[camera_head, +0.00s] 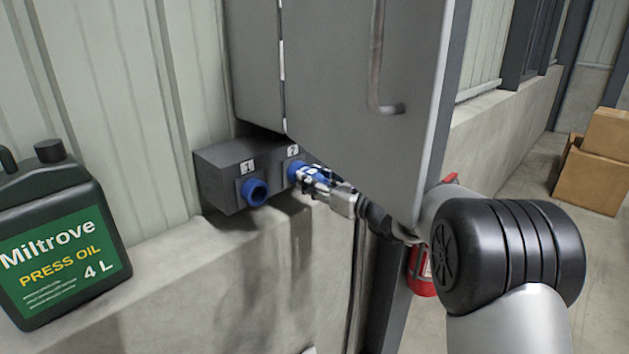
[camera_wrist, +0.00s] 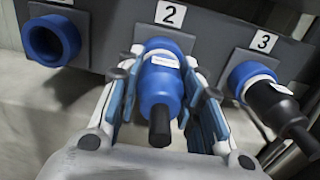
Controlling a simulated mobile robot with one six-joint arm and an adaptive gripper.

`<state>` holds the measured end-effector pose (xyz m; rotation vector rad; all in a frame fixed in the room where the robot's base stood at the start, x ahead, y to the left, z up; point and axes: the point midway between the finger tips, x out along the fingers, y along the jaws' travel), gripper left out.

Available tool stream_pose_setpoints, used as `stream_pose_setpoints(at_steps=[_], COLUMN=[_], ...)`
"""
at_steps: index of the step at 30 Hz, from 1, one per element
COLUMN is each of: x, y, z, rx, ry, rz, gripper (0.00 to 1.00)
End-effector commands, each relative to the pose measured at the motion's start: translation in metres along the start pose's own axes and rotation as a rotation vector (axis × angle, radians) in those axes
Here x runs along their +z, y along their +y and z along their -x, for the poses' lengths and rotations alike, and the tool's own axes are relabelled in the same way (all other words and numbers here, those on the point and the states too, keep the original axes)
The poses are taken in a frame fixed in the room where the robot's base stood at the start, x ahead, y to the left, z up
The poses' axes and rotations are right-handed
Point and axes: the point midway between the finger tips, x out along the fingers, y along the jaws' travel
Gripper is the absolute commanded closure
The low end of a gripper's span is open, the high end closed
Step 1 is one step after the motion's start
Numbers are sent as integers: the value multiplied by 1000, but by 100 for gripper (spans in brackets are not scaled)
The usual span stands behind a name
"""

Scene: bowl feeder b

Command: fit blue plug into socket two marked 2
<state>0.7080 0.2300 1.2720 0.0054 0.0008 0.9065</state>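The blue plug (camera_wrist: 160,88), with a white label and a black cable end, is at socket two's blue collar (camera_wrist: 158,45), under the plate marked 2 (camera_wrist: 170,14). It is lined up with the socket and its front end appears to be inside the collar; how deep I cannot tell. My gripper (camera_wrist: 163,80) has a finger on each side of the plug, and the pads appear to be closed on it. In the head view, my gripper (camera_head: 325,186) reaches the grey socket box (camera_head: 220,170) below the cabinet, hiding most of the plug.
Empty socket one (camera_head: 254,191) is to the left. Socket three (camera_wrist: 250,72) holds a black plug (camera_wrist: 275,105), close to my right finger. The grey cabinet (camera_head: 350,90) overhangs the box. An oil can (camera_head: 60,240) stands on the ledge at left; a red extinguisher (camera_head: 420,272) is below right.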

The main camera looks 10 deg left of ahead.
Motion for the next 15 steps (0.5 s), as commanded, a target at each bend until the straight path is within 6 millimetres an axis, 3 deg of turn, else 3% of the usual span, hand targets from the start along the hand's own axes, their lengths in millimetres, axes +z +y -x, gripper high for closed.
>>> stream_pose_setpoints(at_steps=[11, 15], x=[2, 1], y=[0, 0], z=[-1, 0], rx=[0, 0], ry=[-3, -2], rz=[1, 1], gripper=[43, 43])
